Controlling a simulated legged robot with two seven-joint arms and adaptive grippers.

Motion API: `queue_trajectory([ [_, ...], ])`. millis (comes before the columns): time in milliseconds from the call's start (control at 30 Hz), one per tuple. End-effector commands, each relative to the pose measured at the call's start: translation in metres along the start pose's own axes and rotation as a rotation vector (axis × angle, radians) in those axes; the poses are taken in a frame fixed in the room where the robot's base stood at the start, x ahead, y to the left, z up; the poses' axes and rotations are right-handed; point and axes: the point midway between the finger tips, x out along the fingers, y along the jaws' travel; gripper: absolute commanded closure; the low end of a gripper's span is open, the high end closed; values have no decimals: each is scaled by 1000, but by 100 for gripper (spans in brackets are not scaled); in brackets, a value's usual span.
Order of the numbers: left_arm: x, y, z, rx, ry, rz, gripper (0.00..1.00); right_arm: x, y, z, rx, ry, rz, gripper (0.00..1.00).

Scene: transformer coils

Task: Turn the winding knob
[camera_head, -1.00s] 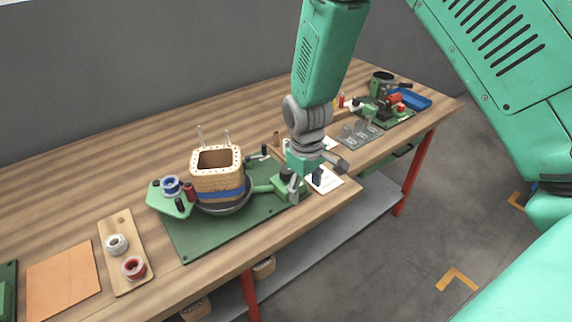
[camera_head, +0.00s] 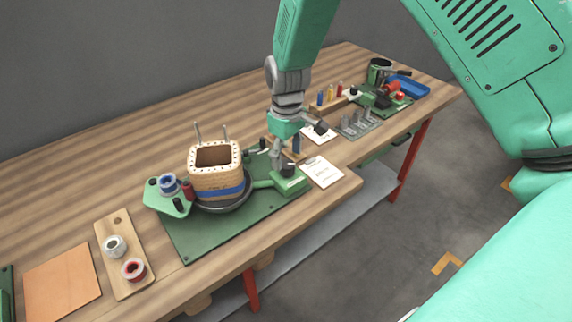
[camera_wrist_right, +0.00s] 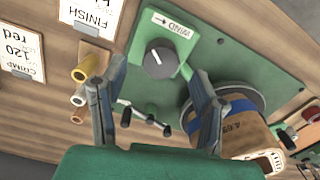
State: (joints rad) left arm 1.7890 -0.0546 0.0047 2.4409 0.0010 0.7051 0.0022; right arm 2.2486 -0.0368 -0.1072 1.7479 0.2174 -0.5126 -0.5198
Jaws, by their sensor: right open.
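The winding knob (camera_head: 288,169) is a dark round knob with a white line. It sits on a green block at the right end of the green winding fixture (camera_head: 190,245). In the right wrist view the knob (camera_wrist_right: 159,58) shows between and beyond the fingertips, beside a white arrow label (camera_wrist_right: 172,23). My right gripper (camera_head: 298,148) is open and empty, above and behind the knob, apart from it. The open fingers also show in the wrist view (camera_wrist_right: 157,72). The wooden coil form (camera_head: 217,178) with blue tape stands on the fixture, left of the knob. My left gripper is not in view.
A paper card (camera_head: 322,172) lies right of the knob. Several colored tubes (camera_head: 330,93) stand in a holder behind the gripper. A small crank handle (camera_wrist_right: 145,115) lies close below the knob in the wrist view. A wooden board (camera_head: 122,250) with spools is at the left.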

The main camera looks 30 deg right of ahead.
Motion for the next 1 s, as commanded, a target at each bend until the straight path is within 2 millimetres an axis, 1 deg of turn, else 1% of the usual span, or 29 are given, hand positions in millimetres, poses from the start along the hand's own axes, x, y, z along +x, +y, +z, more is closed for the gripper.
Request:
queue_trajectory([
  [33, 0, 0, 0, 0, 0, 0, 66, 10, 0, 1, 1, -3, -1, 45],
  [200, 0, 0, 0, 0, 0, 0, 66, 30, 0, 0, 1, 0, -1, 45],
  [367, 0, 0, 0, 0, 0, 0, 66, 37, 0, 0, 0, 1, 0, 45],
  [600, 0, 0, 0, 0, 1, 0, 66, 37, 0, 0, 0, 1, 0, 45],
  [633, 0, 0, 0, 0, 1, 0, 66, 37, 0, 0, 1, 1, 0, 52],
  [667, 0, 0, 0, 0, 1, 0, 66, 37, 0, 0, 1, 1, 0, 63],
  [700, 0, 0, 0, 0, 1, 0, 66, 37, 0, 0, 1, 1, 0, 77],
  [733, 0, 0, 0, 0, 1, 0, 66, 37, 0, 0, 1, 1, 0, 87],
  [767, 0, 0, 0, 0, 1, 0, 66, 37, 0, 0, 1, 1, 0, 95],
  [1000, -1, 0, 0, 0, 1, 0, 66, 37, 0, 0, 8, 1, 1, 94],
])
